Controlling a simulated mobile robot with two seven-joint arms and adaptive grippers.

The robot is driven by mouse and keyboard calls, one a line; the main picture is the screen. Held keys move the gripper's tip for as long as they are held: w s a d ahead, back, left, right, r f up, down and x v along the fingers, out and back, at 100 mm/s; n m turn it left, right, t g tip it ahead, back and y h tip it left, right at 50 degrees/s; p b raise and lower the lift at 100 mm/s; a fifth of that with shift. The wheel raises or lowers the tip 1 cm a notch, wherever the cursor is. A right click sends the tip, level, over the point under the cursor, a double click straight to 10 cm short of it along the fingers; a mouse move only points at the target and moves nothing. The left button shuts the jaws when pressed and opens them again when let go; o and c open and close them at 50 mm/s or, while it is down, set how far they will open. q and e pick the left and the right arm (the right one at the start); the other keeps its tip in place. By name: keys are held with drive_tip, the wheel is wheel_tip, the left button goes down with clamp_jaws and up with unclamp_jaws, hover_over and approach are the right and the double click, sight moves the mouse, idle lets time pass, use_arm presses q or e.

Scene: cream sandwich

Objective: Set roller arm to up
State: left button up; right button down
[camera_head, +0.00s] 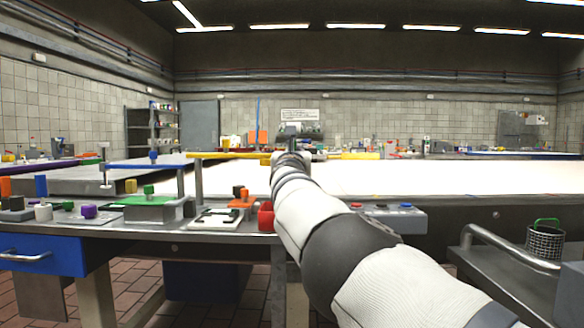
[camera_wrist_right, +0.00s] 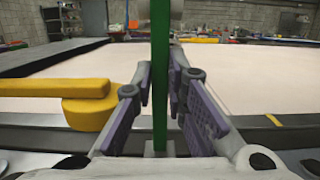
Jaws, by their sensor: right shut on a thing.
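My right arm reaches forward over the machine in the head view, with its gripper (camera_head: 290,156) small and partly hidden by the wrist. In the right wrist view, the right gripper (camera_wrist_right: 162,88) is closed around a green upright bar (camera_wrist_right: 160,60), one finger on each side. The bar stands about vertical and looks like the roller arm. The green bar cannot be made out in the head view. My left gripper is not in view.
A yellow arm (camera_wrist_right: 55,90) with a round yellow end lies just left of the gripper. The broad white surface (camera_head: 420,178) is clear. A wire basket (camera_head: 545,242) stands at the right.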

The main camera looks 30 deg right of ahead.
drive_tip(key=shift+r, duration=0.15)
drive_tip(key=c, duration=1.6)
unclamp_jaws()
drive_tip(key=shift+a, duration=0.1)
